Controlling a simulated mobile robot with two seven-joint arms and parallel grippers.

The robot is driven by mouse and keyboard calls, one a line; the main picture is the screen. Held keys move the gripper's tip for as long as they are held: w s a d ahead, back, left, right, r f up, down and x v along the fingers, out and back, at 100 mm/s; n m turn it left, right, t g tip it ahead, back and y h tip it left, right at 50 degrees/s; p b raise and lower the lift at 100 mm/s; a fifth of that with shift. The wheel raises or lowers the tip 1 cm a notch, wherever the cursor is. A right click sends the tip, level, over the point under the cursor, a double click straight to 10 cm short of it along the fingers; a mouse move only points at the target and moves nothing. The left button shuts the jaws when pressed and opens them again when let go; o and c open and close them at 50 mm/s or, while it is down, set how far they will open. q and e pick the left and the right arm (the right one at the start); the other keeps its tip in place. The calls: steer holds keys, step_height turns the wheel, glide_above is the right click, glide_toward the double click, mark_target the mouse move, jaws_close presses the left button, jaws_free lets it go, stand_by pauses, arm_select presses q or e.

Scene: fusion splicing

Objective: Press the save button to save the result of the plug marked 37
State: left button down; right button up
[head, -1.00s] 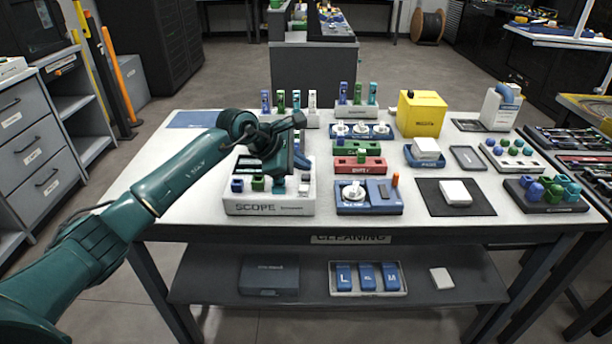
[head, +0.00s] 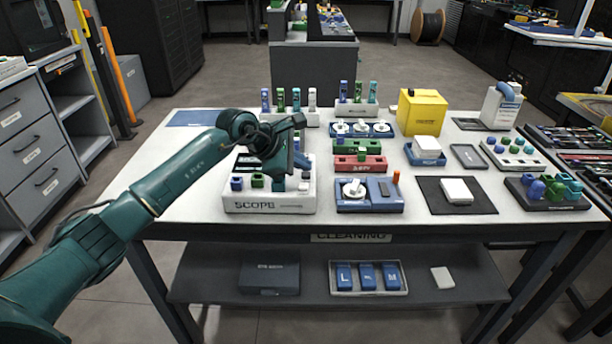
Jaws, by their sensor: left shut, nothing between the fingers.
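The white scope unit (head: 268,207), lettered SCOPE, stands at the front left of the table. Along its front part are a blue piece (head: 237,183), a green piece (head: 257,180) and a teal piece (head: 278,186). My left gripper (head: 277,173) is shut and empty, pointing down over the middle of the scope. I cannot make out a save button or the number 37 on any plug. My right gripper is not in view.
A blue unit with a white dial (head: 370,206) stands just right of the scope, with a red block (head: 360,164) behind it. A rack of upright coloured plugs (head: 291,119) is behind the scope. A yellow box (head: 421,112) stands further right.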

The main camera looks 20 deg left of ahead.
arm_select(q)
steer(key=shift+s+f, duration=0.1)
steer(key=shift+f, duration=0.1)
steer(key=shift+s+f+b, duration=0.15)
steer(key=shift+f+b, duration=0.5)
steer(key=shift+f, duration=0.2)
stand_by(0.4)
steer(key=shift+r, duration=0.15)
stand_by(0.5)
steer(key=shift+a+r+p, duration=0.1)
steer(key=shift+r+p, duration=0.2)
steer(key=shift+r, duration=0.2)
steer(key=shift+w, duration=0.2)
steer(key=shift+r, duration=0.15)
steer(key=shift+r+p, duration=0.45)
steer(key=shift+r, duration=0.15)
steer(key=shift+r+p, duration=1.1)
steer(key=shift+r, duration=0.9)
